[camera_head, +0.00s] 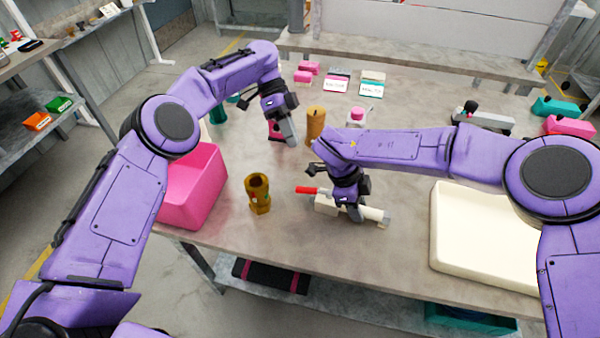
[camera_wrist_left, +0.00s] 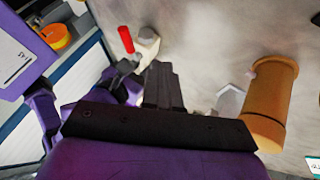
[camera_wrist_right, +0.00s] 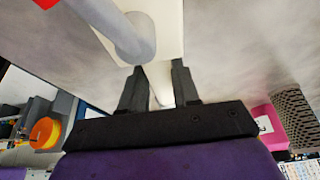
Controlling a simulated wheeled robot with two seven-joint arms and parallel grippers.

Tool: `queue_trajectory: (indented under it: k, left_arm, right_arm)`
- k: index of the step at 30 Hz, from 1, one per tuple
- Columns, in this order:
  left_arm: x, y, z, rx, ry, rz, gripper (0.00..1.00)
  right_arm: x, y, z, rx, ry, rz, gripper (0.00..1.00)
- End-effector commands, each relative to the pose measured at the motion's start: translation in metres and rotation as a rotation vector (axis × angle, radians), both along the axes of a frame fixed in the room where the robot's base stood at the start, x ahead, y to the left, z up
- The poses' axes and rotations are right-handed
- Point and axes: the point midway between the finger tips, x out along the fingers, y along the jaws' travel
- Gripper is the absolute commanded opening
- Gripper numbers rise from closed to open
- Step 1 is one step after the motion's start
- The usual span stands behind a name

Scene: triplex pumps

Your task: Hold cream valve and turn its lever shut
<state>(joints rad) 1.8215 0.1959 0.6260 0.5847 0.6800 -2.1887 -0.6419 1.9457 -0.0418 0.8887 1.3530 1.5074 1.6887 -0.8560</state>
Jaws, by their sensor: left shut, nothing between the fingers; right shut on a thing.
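The cream valve (camera_head: 375,214) lies on the grey table, with its red lever (camera_head: 306,190) sticking out to the left. My right gripper (camera_head: 354,210) is shut on the valve's body from above. In the right wrist view the cream valve (camera_wrist_right: 160,22) fills the top, with a rounded part close to the camera, and the red lever (camera_wrist_right: 45,3) is cut by the top edge. My left gripper (camera_head: 291,140) is shut and empty, above the table behind the lever and apart from it. The left wrist view shows its closed fingers (camera_wrist_left: 162,85), the red lever (camera_wrist_left: 126,39) and part of the valve (camera_wrist_left: 148,45).
A brass fitting (camera_head: 258,194) stands left of the valve, beside a pink bin (camera_head: 205,190). A tan cylinder (camera_head: 316,122) stands right of my left gripper. A cream tray (camera_head: 480,240) lies at the right. The table in front of the valve is clear.

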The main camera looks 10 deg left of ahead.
Motion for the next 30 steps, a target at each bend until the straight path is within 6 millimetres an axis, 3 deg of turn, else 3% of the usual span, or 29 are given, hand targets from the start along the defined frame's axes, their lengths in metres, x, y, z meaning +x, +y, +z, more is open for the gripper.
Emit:
queue_trajectory:
  k: [11, 20, 30]
  left_arm:
    - [-0.036, -0.038, -0.062, 0.003, 0.001, 0.001, 0.00]
    - [-0.069, -0.042, -0.053, 0.002, -0.002, 0.002, 0.00]
    - [-0.073, -0.043, -0.053, 0.003, -0.002, 0.004, 0.00]
  right_arm:
    - [0.000, 0.000, 0.000, 0.000, -0.001, -0.001, 0.00]
    - [0.000, 0.000, 0.000, 0.001, -0.001, -0.001, 0.00]
    - [0.000, 0.000, 0.001, 0.001, -0.001, -0.001, 0.00]
